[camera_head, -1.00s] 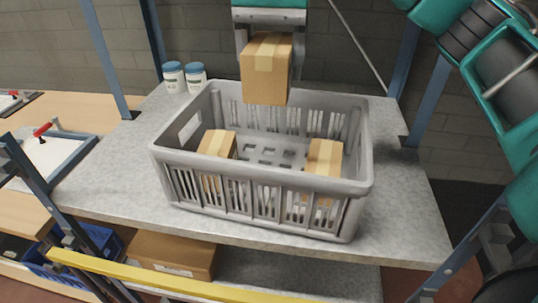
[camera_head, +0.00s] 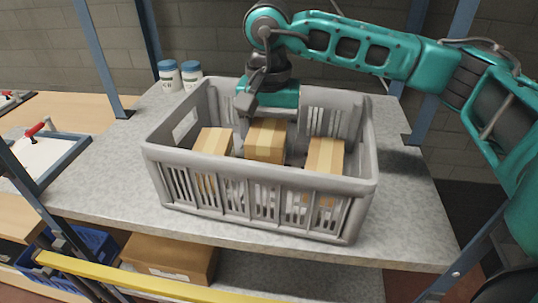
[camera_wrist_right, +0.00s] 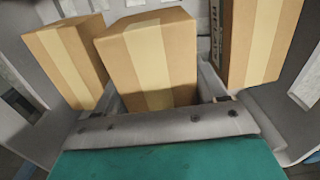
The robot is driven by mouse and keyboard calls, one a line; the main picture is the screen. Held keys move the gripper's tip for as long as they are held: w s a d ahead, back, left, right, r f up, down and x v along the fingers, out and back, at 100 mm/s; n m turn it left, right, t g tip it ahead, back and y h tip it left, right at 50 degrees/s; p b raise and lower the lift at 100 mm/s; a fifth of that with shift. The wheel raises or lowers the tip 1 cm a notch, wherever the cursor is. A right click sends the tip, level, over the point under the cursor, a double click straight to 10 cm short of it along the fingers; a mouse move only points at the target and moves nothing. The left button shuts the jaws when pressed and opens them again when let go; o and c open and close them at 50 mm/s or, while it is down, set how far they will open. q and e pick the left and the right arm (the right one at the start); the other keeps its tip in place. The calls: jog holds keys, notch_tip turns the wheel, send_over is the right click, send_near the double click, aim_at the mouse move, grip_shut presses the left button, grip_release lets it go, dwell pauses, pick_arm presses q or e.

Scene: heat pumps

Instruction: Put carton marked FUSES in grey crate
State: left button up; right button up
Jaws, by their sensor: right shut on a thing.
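The grey crate (camera_head: 255,176) stands on the shelf, open at the top. My right gripper (camera_head: 267,122) reaches down into it, shut on a brown carton (camera_head: 265,142) with a pale tape strip. The held carton is between two other taped cartons, one at the left (camera_head: 213,141) and one at the right (camera_head: 325,156). In the right wrist view the held carton (camera_wrist_right: 150,62) sits between the fingers. No FUSES lettering is readable on the faces I see. Whether the held carton touches the crate floor is hidden. My left gripper is out of view.
Two white jars with blue lids (camera_head: 181,77) stand behind the crate at the left. Blue rack posts (camera_head: 99,60) flank the shelf. A yellow bar (camera_head: 150,281) crosses in front. A larger brown box (camera_head: 170,259) lies below. The grey shelf top (camera_head: 105,165) is bare left of the crate.

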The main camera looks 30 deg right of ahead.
aim_at(268, 125)
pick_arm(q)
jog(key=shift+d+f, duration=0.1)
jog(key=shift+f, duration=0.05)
pick_arm(e)
jog(key=shift+f, duration=2.05)
jog(key=shift+f+b, duration=0.2)
jog(key=shift+b, duration=0.1)
jog(key=o, duration=1.2)
jog(key=shift+r, duration=0.5)
pick_arm(q)
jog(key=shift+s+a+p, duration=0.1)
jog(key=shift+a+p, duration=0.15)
jog(key=shift+p, duration=0.35)
pick_arm(e)
notch_tip(268, 125, up, 12)
jog(key=shift+f, duration=0.25)
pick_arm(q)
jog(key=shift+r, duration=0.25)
pick_arm(e)
jog(key=shift+a, duration=0.1)
